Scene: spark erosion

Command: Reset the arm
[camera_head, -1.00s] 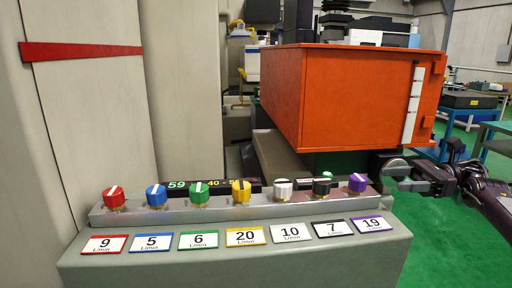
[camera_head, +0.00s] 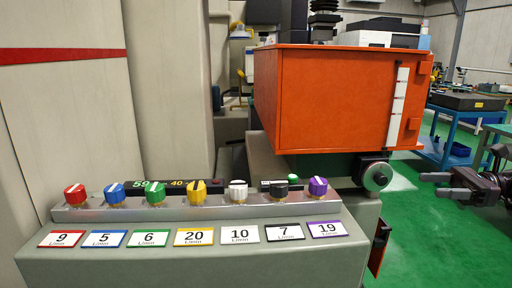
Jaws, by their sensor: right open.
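My right gripper (camera_head: 442,184) is at the right edge of the view. Its two fingers point left and stand apart with nothing between them. The gripper is to the right of a round grey dial (camera_head: 376,176) on the machine's side, with a gap between them. The rest of my right arm is mostly cut off by the picture's edge. My left arm and gripper are not in view.
A control panel (camera_head: 190,267) with a row of coloured knobs, such as a purple one (camera_head: 318,187), and number labels stands in front. A large orange tank (camera_head: 335,100) is behind it. Blue tables (camera_head: 458,150) stand at right. The green floor (camera_head: 425,235) is clear at lower right.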

